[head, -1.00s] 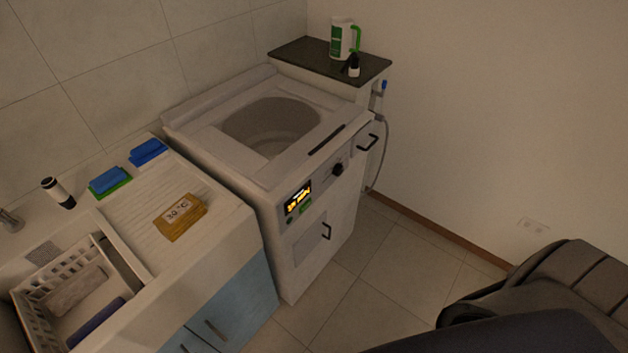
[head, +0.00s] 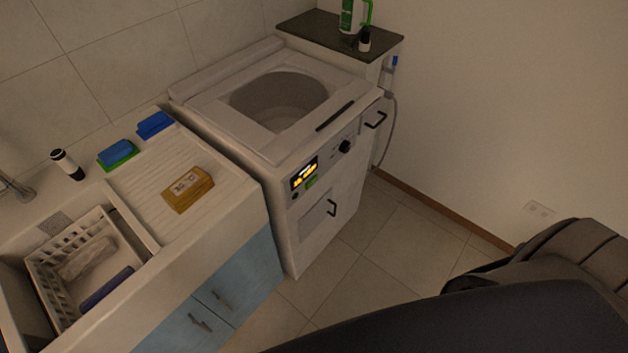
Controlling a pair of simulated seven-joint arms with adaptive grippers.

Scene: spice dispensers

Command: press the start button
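A white washing machine (head: 232,132) stands in the middle of the head view, with a round opening in its top. Its front panel carries a lit display (head: 305,173) with yellow text, a black knob (head: 345,147), a green button (head: 311,182) just below the display and a small dark round button (head: 295,195) at its lower left. I cannot read which one is the start button. Neither of my grippers is in view. A dark part of my own arm fills the lower right and is apart from the panel.
A sink counter (head: 225,215) with a yellow block (head: 188,189), sponges (head: 118,152) and a white basket (head: 70,245) stands left of the machine. A dark shelf (head: 310,33) with a white-green jug (head: 352,16) is behind. Floor (head: 375,255) in front is clear.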

